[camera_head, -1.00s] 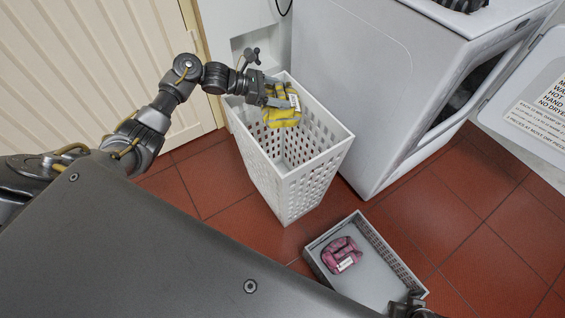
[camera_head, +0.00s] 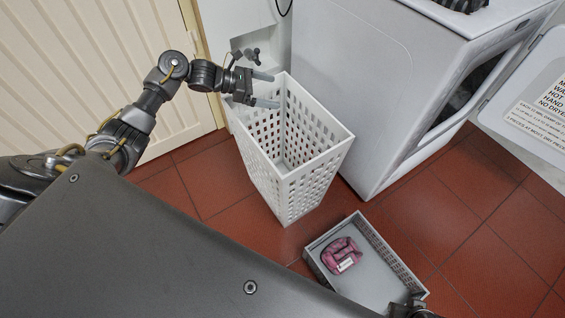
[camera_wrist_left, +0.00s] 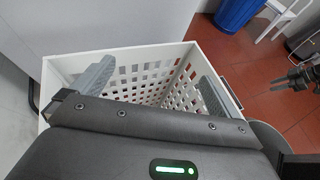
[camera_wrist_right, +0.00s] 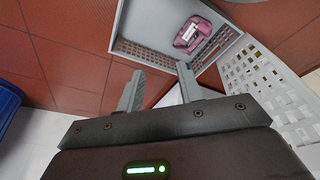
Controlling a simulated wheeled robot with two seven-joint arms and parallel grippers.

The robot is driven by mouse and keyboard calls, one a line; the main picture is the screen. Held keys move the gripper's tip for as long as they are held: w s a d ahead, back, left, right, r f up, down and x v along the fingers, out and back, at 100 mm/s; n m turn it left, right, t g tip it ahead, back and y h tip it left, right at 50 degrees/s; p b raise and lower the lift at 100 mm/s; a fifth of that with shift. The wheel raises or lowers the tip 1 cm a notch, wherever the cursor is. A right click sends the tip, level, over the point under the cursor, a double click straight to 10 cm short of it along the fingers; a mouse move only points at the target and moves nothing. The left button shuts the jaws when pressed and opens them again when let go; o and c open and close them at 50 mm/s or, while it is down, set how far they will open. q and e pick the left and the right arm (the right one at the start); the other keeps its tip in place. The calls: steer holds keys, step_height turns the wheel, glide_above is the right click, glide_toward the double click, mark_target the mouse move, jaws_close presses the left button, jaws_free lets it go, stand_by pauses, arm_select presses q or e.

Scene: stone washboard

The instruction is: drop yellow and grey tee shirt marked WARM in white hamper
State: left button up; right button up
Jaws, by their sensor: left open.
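The white hamper (camera_head: 318,150), with perforated walls and an open top, stands upright on the floor. My left gripper (camera_head: 276,90) is open and empty at its back left rim. In the left wrist view the hamper (camera_wrist_left: 150,78) lies beyond the spread left fingers. The yellow and grey tee shirt is not visible in any view now; the hamper's bottom is partly hidden by its walls and my gripper. My right gripper (camera_wrist_right: 160,75) has its fingers apart with nothing between them, near the grey tray (camera_wrist_right: 165,55).
The grey tray (camera_head: 364,285) on the red tiles holds a folded pink garment (camera_head: 341,255) with a white label. A white washing machine (camera_head: 375,75) stands right of the hamper, its door (camera_head: 530,100) open. A cream door (camera_head: 95,65) is at left.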

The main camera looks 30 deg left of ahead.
arm_select(q)
steer(key=v, duration=0.7)
arm_select(e)
steer(key=shift+v, duration=0.8)
arm_select(q)
steer(key=shift+a+r, duration=0.1)
arm_select(e)
steer(key=shift+w, duration=0.2)
